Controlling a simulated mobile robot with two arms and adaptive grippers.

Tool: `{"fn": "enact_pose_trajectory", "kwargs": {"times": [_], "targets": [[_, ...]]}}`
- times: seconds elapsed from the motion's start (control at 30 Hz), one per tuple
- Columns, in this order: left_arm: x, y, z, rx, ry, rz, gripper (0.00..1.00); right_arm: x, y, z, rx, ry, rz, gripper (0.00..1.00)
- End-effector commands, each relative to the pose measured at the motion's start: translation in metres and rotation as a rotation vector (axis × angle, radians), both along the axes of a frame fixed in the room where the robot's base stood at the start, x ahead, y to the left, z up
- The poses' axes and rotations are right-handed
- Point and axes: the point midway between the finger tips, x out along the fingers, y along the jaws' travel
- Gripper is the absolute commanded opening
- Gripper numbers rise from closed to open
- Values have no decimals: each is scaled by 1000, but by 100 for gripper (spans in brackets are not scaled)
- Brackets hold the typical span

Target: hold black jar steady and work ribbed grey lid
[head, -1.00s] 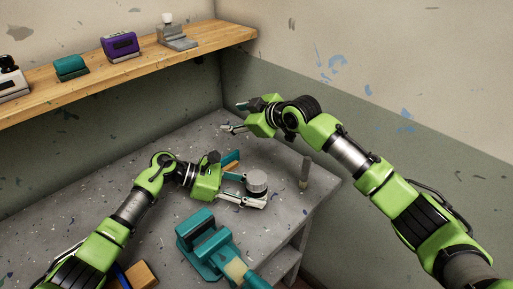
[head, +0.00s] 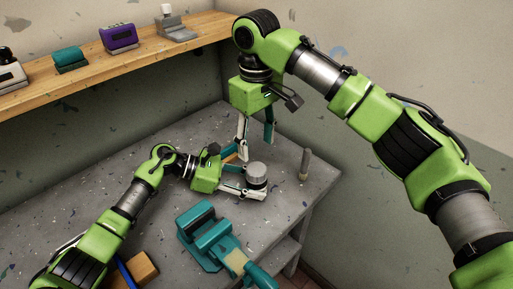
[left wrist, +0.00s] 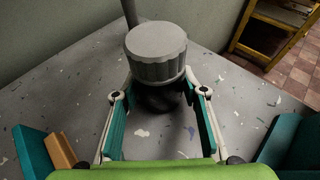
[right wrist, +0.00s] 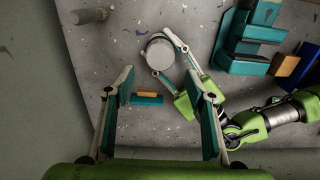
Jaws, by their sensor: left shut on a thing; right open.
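The ribbed grey lid (head: 256,170) sits on top of the black jar, which stands upright on the grey bench. In the left wrist view the lid (left wrist: 156,52) hides most of the jar; only its dark lower body (left wrist: 155,98) shows. My left gripper (head: 255,192) is shut on the jar below the lid, one finger on each side. My right gripper (head: 256,148) is open and empty, pointing down above the bench, behind and a little left of the lid. In the right wrist view the lid (right wrist: 160,50) lies beyond the spread fingertips.
A teal vise (head: 210,240) stands on the bench in front of the jar. A grey upright peg (head: 305,165) stands near the right edge. A small teal and orange object (right wrist: 147,98) lies behind the jar. A wooden shelf (head: 95,75) holds several stamp-like items.

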Motion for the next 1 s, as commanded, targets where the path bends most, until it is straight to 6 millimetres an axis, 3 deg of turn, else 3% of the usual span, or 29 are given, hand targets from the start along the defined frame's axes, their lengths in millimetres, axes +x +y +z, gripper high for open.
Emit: {"fn": "enact_pose_trajectory", "kwargs": {"times": [0.63, 0.67, 0.77, 1.0], "targets": [[-1, 1, -3, 6, 5, 0, 5, 0, -1, -88, -2, 2, -1, 50], [-1, 1, -3, 6, 5, 0, 5, 0, -1, -89, -1, 1, -1, 47], [-1, 1, -3, 6, 5, 0, 5, 0, -1, -87, -1, 1, -1, 21], [-1, 1, -4, 6, 4, -1, 5, 0, 0, -87, 4, 1, -71, 19]]}}
